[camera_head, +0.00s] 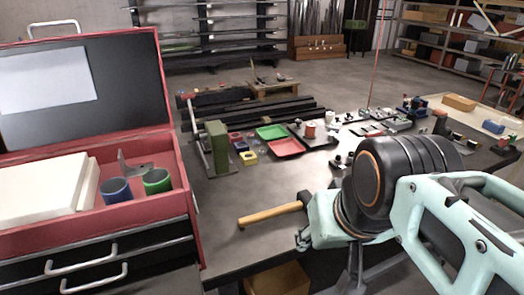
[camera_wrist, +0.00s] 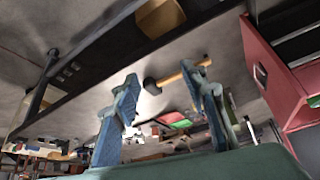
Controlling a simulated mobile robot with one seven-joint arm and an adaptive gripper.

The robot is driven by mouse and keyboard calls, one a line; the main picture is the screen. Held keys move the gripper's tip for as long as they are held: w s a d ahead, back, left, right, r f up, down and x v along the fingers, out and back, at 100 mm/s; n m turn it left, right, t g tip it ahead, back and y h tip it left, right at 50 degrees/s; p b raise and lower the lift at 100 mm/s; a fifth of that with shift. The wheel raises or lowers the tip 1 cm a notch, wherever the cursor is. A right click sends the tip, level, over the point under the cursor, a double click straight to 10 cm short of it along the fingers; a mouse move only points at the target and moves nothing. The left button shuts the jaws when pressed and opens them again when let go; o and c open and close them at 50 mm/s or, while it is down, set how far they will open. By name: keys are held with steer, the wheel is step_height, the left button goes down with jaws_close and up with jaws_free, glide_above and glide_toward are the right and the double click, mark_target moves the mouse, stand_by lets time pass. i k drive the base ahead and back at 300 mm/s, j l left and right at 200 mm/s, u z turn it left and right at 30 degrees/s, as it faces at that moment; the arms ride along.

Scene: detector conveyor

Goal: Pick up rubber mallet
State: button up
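The rubber mallet has a light wooden handle (camera_head: 268,215) and a dark head (camera_head: 305,198). It lies on the grey table top, its head partly hidden behind my arm in the head view. In the wrist view, the mallet's handle (camera_wrist: 180,76) and dark head (camera_wrist: 152,86) show beyond the fingers, across the gap, with the handle's far end by the right finger. My gripper (camera_wrist: 162,76) is open, with its two blue-padded fingers wide apart and nothing held between them. In the head view my arm hides most of the gripper.
A red tool chest (camera_head: 130,212) with blue and green cups stands left of the table. A green block (camera_head: 217,147), green tray (camera_head: 272,132) and red tray (camera_head: 286,148) stand farther back. A cardboard box (camera_head: 278,279) is below the table's front edge. Bare table surrounds the mallet's handle.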

mark_target(303, 198)
steer(key=i+l, duration=0.2)
steer(key=l, duration=0.15)
steer(key=i+l, duration=0.2)
steer(key=l, duration=0.15)
steer(key=i+l, duration=0.15)
steer(key=l, duration=0.15)
steer(key=i+l, duration=0.2)
steer(key=l, duration=0.15)
steer(key=k+l, duration=0.1)
steer(key=l, duration=0.3)
steer(key=k+l+z, duration=0.1)
steer(key=l, duration=0.35)
steer(key=i+j+u, duration=0.1)
steer(key=i+j, duration=0.35)
